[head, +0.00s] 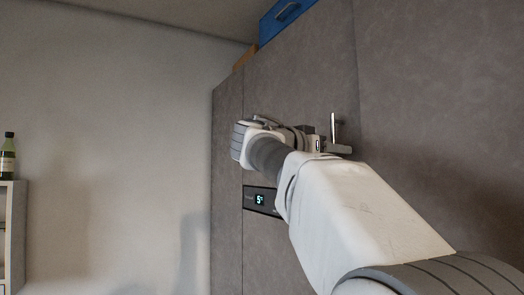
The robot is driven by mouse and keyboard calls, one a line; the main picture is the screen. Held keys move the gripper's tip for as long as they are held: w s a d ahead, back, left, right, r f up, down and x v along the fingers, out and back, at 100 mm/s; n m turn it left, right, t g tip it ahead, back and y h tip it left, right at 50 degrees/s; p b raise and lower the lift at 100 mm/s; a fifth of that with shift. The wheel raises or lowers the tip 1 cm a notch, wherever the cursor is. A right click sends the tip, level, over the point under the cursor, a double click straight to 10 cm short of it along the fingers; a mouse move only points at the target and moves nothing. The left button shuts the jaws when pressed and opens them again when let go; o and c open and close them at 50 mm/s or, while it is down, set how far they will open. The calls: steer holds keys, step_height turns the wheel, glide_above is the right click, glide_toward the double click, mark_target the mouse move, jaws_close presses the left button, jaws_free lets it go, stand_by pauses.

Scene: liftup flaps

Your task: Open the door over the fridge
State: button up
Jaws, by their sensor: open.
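The grey door (300,75) over the fridge is the upper front panel, with a vertical seam on each side. It looks flush with the front around it. The fridge display (262,200) glows with a "5" lower down. My gripper (337,138) is open in front of the grey front, above and right of the display, near the right-hand seam. A small upright metallic piece shows at the gripper; I cannot tell whether it is a finger or a handle. My forearm and wrist hide the front below and left of the gripper. Contact with the door cannot be made out.
A blue box (284,17) and a brown item (245,57) lie on top of the tall cabinet. Another grey panel (445,110) continues on the right. At far left a bottle (8,157) stands on a pale shelf unit (12,225). Bare wall (110,130) fills the left.

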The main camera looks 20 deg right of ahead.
jaws_close()
stand_by(1.4)
